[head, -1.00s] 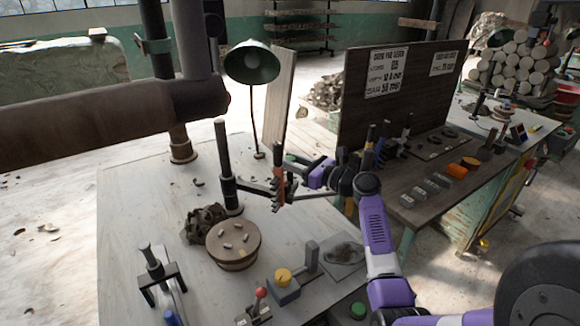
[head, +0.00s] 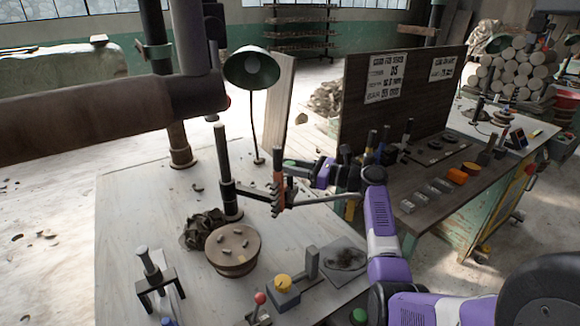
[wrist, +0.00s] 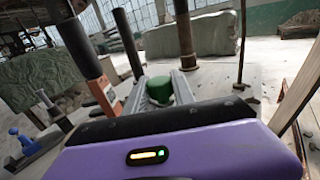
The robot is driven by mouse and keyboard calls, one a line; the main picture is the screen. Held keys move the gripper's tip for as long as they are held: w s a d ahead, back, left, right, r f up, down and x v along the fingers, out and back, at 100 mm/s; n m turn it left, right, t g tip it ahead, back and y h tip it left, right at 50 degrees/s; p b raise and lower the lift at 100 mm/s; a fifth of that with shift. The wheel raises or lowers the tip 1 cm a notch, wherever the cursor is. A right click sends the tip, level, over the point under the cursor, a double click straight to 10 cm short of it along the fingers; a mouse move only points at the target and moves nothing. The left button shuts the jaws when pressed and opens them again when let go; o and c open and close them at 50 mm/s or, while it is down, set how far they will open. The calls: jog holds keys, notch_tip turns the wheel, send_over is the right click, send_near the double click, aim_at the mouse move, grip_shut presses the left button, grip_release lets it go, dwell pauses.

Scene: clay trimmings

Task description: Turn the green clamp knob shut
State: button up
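The green clamp knob (wrist: 159,86) sits in the middle of the wrist view, flanked by the two grey fingers of my gripper (wrist: 163,94). The fingers appear to press on both sides, with little or no gap. In the head view the knob (head: 290,162) is a small dark green spot at the tip of my gripper (head: 296,165), partly hidden. An upright orange bar with black teeth (head: 278,190) stands just left of the gripper. A black post (head: 229,180) carries side arms that reach toward that bar.
A wooden tub (head: 232,266) with small pieces on top, a dark trimmings heap (head: 203,229) and a yellow knob (head: 283,282) on a grey block are on the pale table (head: 130,200). A green lamp (head: 252,68) stands behind. A dark board (head: 400,105) rises at the right.

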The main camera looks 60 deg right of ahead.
jog(key=o, duration=0.4)
jog(key=s, duration=0.7)
jog(key=shift+s+d, duration=0.2)
jog(key=shift+d, duration=0.1)
